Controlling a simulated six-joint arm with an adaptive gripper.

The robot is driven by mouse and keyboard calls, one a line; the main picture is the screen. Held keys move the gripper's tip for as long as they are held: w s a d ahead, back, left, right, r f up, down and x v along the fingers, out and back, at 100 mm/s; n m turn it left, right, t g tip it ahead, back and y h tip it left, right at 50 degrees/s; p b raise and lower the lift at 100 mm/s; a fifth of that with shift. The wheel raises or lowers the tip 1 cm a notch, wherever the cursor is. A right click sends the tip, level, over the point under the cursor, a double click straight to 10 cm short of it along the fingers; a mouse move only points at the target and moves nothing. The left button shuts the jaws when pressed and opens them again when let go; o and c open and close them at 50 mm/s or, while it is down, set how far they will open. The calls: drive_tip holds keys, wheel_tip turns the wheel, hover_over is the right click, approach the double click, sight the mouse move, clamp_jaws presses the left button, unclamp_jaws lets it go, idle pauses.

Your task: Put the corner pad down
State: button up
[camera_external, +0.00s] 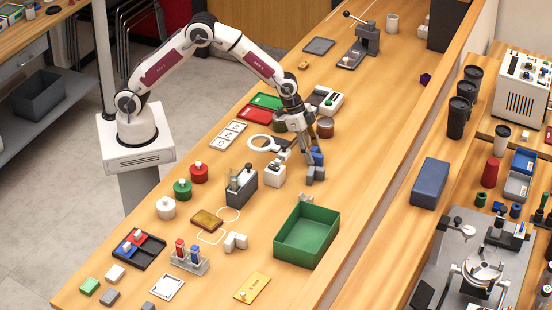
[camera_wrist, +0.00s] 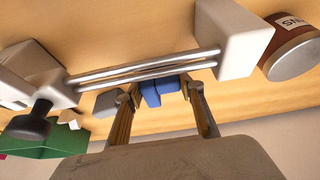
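A small blue piece (camera_external: 317,158), which looks like the corner pad, is at the end of my gripper (camera_external: 312,165) over the middle of the bench. In the wrist view the blue piece (camera_wrist: 160,91) sits between the two fingers of my gripper (camera_wrist: 161,93), one finger on each side. My gripper appears shut on it. The gripper partly hides the pad's shape, and I cannot tell whether its lower side touches the bench. A grey block (camera_wrist: 108,101) shows left of the fingers in the wrist view.
Two silver rods (camera_wrist: 145,69) between white blocks cross close by in the wrist view. A brown jar (camera_wrist: 290,45) stands at its upper right. A green bin (camera_external: 307,235) and a white block (camera_external: 274,174) lie near my gripper. Bench right of my gripper is clear.

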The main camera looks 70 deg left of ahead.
sight(313, 150)
drive_tip(key=shift+r, duration=0.1)
drive_tip(key=shift+c, duration=0.3)
drive_tip(key=shift+r, duration=4.9)
